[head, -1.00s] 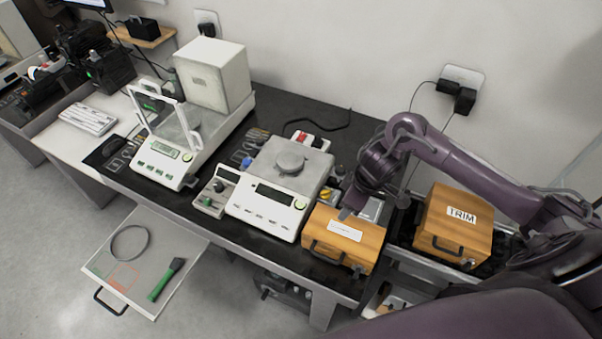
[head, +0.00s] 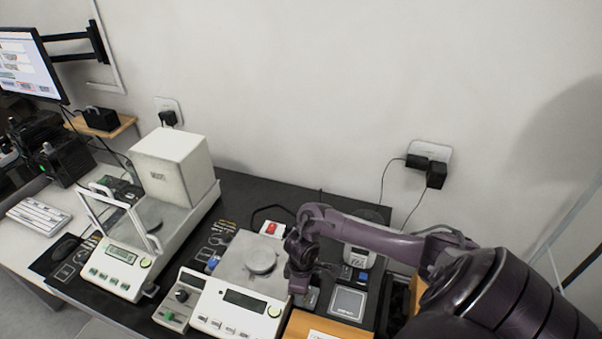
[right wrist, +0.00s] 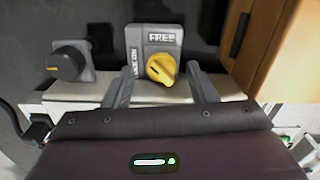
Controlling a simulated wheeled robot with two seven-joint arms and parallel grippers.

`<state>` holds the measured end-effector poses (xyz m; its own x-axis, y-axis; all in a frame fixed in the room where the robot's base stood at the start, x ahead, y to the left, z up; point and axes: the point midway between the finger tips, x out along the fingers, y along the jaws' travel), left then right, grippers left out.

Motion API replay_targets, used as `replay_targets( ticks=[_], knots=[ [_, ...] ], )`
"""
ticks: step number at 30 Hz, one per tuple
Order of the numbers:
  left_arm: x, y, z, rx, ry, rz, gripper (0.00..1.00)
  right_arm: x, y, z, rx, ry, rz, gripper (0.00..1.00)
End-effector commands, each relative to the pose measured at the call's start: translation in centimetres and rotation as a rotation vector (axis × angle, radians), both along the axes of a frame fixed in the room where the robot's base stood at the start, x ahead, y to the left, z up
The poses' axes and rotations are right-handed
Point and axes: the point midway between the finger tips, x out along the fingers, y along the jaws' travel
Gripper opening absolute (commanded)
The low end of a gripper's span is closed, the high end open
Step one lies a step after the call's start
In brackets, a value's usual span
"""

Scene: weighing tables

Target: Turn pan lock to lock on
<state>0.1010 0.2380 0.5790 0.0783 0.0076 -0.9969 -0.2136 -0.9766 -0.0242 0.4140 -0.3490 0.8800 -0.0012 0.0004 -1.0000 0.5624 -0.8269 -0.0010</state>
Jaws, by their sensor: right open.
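The pan lock (right wrist: 158,45) is a grey block with a yellow knob (right wrist: 162,69), seen in the right wrist view. Its label reads "FREE" along the top and "LOCK ON" up the left side. The knob looks slanted, but I cannot tell for sure which label it points at. My right gripper (right wrist: 161,84) is open, one finger to the left of the knob and one to the right, apart from it. In the head view my right gripper (head: 301,285) is beside the middle balance (head: 238,300) and hides the lock. My left gripper is out of view.
A black knob on a grey block (right wrist: 69,63) stands left of the lock. A wooden box (right wrist: 262,42) stands close on the right. In the head view, a second balance (head: 118,268) is at left, with a white box (head: 172,167) behind it.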

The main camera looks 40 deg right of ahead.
Motion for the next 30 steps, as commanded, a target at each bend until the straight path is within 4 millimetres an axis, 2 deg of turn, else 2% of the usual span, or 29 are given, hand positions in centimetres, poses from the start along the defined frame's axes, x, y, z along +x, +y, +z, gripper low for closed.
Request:
replay_targets(
  ticks=[10, 21, 30],
  knots=[
    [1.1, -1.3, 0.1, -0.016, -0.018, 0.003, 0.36, 0.0, 0.0, -0.6, 0.0, 0.0, 0.001, 0.52],
    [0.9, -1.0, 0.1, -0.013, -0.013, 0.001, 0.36, 0.0, 0.0, -0.6, -0.001, -0.001, 0.001, 0.07],
    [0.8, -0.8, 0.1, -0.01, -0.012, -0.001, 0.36, 0.0, 0.0, -0.6, -0.001, -0.001, 0.133, 0.07]
  ],
)
